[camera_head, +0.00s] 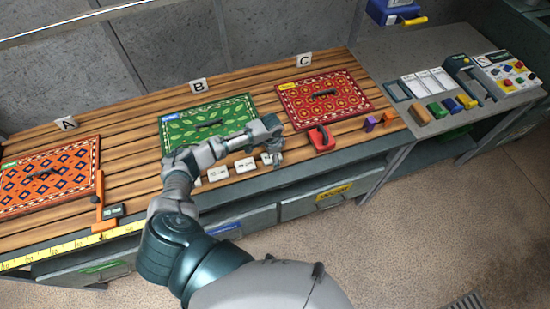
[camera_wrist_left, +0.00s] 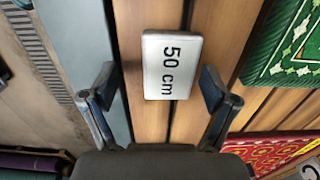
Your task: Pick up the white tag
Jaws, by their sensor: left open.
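A white tag (camera_wrist_left: 173,66) printed "50 cm" lies on the wooden slats in the left wrist view. My left gripper (camera_wrist_left: 157,80) is open, with one finger on each side of the tag in the picture and nothing held. In the head view this gripper (camera_head: 273,152) is over the front of the bench, at the right end of a row of small white tags. A white tag (camera_head: 266,159) shows partly beside its fingers. Other white tags (camera_head: 218,173) (camera_head: 245,165) lie to the left, partly near my arm. My right gripper is not in view.
Green rug (camera_head: 190,130), red rug (camera_head: 325,98) and orange rug (camera_head: 48,177) lie behind and left on the bench. A yellow measuring strip (camera_head: 75,243) runs along the front edge.

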